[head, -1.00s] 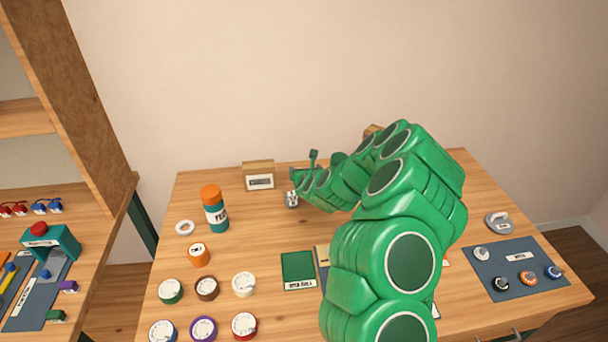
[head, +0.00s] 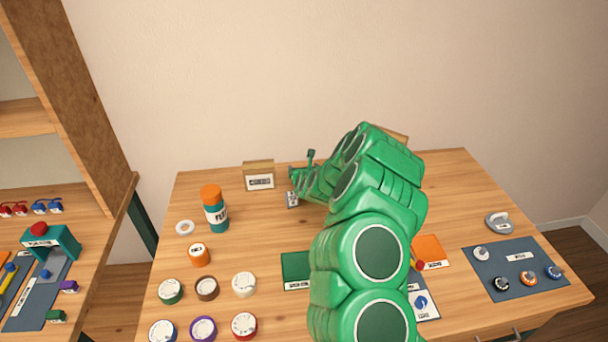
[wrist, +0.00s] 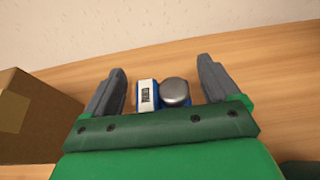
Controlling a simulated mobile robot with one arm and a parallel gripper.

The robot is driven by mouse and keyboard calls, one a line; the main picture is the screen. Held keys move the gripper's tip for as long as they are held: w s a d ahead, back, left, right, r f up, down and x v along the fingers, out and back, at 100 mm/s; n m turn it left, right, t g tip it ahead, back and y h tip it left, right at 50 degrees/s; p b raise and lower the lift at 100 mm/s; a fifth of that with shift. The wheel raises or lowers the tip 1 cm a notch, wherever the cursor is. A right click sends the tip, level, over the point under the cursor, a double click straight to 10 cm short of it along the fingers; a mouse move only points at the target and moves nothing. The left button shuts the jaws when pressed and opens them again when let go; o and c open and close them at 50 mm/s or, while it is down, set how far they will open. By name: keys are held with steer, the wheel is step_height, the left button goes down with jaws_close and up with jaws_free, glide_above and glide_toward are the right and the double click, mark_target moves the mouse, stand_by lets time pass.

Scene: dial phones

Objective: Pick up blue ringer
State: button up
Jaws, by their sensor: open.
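The blue ringer (wrist: 175,93) shows in the wrist view as a small blue-based unit with a round silver bell and a white label block. It stands on the wooden table between the two grey fingers of my gripper (wrist: 163,85). The fingers are open, with a gap on each side of it. Its lower part is hidden by the gripper's green body. In the head view, a small grey-and-white unit (head: 292,199), apparently the same ringer, shows beside my gripper (head: 303,172), partly covered by it.
A cardboard box (wrist: 22,115) stands left of the gripper in the wrist view. In the head view, a labelled box (head: 259,176), an orange-and-teal bottle (head: 215,210) and several dials stand on the table's left. A dark mat (head: 515,270) with small parts lies right.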

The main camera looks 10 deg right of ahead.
steer(key=c, duration=1.2)
